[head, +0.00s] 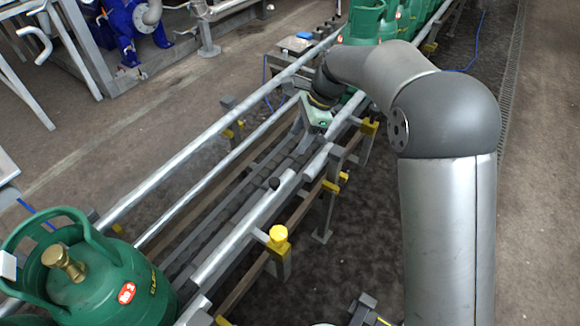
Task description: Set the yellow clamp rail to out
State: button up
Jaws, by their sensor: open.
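Several yellow clamp fittings line the conveyor's side rails. One with a round yellow knob (278,236) stands at the near right side. Others sit farther along the right side, at a yellow bracket (332,186) and a yellow block (369,127). I cannot tell which is the clamp rail named in the task or how it is set. My gripper (317,118) is over the far middle of the conveyor, beyond the near yellow knob. It is open, small in view and partly hidden by my wrist. I see nothing held in it.
A green gas cylinder (80,272) with a brass valve stands on the conveyor at near left. More green cylinders (364,20) stand at the far end. Metal guide rails (185,170) run between them, with a clear stretch of conveyor. Blue machinery (130,25) stands at back left.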

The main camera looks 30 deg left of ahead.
aim_at(274, 181)
jog(key=b+x, duration=0.2)
jog(key=x, duration=1.5)
jog(key=shift+s+f+b, duration=0.15)
jog(key=shift+b, duration=0.25)
